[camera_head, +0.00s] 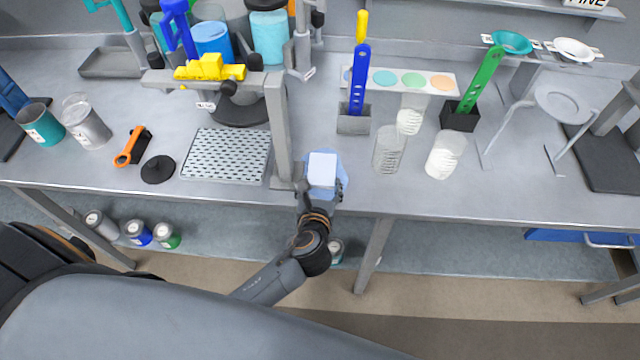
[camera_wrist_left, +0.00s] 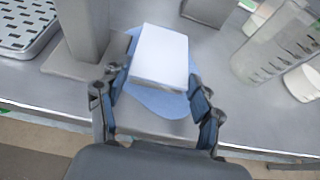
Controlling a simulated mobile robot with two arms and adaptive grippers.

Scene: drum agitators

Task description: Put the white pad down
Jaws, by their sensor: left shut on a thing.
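The white pad (camera_head: 322,167) is a thick white block. It is at the front edge of the bench, over a light blue mat (camera_head: 341,181). My left gripper (camera_head: 320,190) comes from the front and is shut on the pad. In the left wrist view the pad (camera_wrist_left: 160,57) sits between the two fingers (camera_wrist_left: 158,85), with the blue mat (camera_wrist_left: 150,101) showing around and below it. I cannot tell whether the pad touches the mat. My right gripper is not in view.
A grey stand post (camera_head: 281,135) rises just left of the pad, beside a perforated tray (camera_head: 227,155). Clear beakers (camera_head: 389,150) stand to the right. A grey holder with a blue tool (camera_head: 353,122) is behind. The bench (camera_head: 420,202) is bare along the front right.

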